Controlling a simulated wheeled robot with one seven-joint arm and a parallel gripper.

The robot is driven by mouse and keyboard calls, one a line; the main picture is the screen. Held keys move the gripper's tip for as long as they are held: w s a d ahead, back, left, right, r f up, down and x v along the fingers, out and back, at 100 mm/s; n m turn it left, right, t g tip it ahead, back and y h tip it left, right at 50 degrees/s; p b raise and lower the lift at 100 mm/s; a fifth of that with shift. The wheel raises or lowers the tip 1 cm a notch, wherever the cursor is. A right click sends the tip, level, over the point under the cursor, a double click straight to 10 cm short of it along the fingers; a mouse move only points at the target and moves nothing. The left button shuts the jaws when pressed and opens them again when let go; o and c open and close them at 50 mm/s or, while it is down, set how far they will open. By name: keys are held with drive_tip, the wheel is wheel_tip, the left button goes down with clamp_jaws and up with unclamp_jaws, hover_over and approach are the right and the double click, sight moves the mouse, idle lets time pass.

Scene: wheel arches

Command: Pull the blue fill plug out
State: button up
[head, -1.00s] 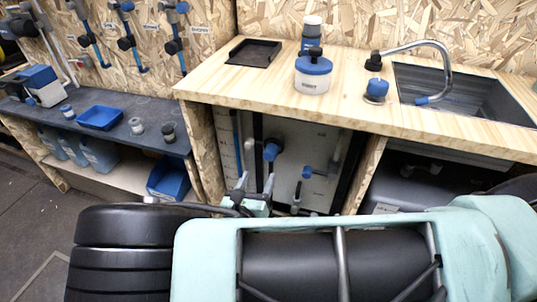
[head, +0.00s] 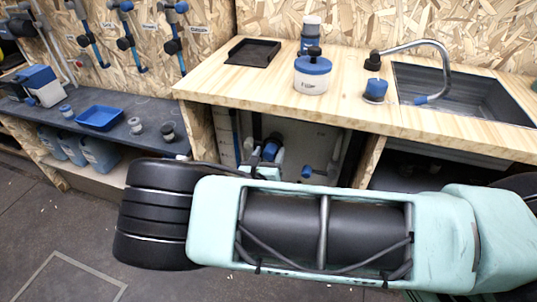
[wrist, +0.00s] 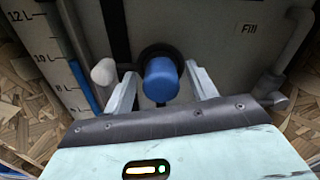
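The blue fill plug (wrist: 161,80) sits in a dark round fitting on the grey tank panel (wrist: 220,75), below a "Fill" label to its right. My gripper (wrist: 158,82) is open, with one finger on each side of the plug. I cannot tell whether either finger touches it. In the head view the plug (head: 270,151) shows between my fingers (head: 264,150) under the wooden counter, and my arm hides the lower part of the panel.
A level scale with a blue strip (wrist: 84,85) and a white knob (wrist: 104,72) are left of the plug. A grey pipe (wrist: 285,60) is on the right. A second blue fitting (head: 306,171) is right of the plug. The counter (head: 250,88) overhangs.

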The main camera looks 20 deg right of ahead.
sight(268, 156)
clamp_jaws()
drive_tip(key=p+v, duration=0.1)
drive_tip(key=v, duration=0.4)
drive_tip(key=shift+o, duration=0.9)
unclamp_jaws()
drive_tip(key=v, duration=1.7)
drive_tip(key=shift+s+b, duration=0.25)
drive_tip(key=shift+b, duration=0.1)
drive_tip(key=shift+a, duration=0.15)
